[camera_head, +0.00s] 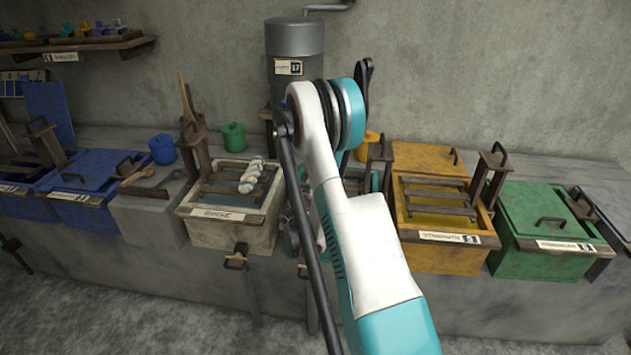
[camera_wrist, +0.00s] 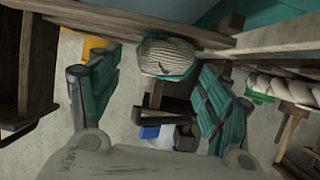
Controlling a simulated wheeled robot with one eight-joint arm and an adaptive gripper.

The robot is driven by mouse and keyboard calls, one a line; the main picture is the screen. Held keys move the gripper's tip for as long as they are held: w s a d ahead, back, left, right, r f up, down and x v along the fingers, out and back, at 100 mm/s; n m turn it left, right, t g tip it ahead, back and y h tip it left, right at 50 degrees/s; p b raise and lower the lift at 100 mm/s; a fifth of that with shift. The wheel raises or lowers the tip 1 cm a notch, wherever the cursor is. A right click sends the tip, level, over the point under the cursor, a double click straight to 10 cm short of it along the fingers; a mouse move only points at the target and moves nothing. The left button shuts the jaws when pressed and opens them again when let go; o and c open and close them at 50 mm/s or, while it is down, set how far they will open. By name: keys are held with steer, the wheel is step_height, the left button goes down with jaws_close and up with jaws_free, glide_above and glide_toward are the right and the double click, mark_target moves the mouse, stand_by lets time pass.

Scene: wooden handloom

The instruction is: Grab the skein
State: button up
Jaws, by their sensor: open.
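A pale, ribbed bundle that looks like a skein (camera_wrist: 167,58) shows in the wrist view, beyond and between my fingertips, beside a wooden bar. My gripper (camera_wrist: 160,78) is open, its two teal fingers wide apart on either side of that bundle. I see no contact. In the head view my arm covers the gripper and the spot behind it. Another white, twisted skein (camera_head: 252,175) lies over the bars of a cream vat; a white, knotted length (camera_wrist: 272,86) at the right of the wrist view may be this one.
Wooden bars (camera_wrist: 115,22) run close above the fingers in the wrist view. A yellow vat (camera_head: 448,252) and green vat (camera_head: 548,225) stand right of my arm, with blue vats (camera_head: 82,212) at left. A metal cylinder (camera_head: 296,50) stands behind. The floor in front is partly clear.

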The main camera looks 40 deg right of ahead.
steer(key=shift+b+x, duration=1.35)
steer(key=shift+x, duration=1.65)
steer(key=shift+w+a, duration=0.1)
steer(key=shift+a, duration=0.05)
steer(key=c, duration=1.2)
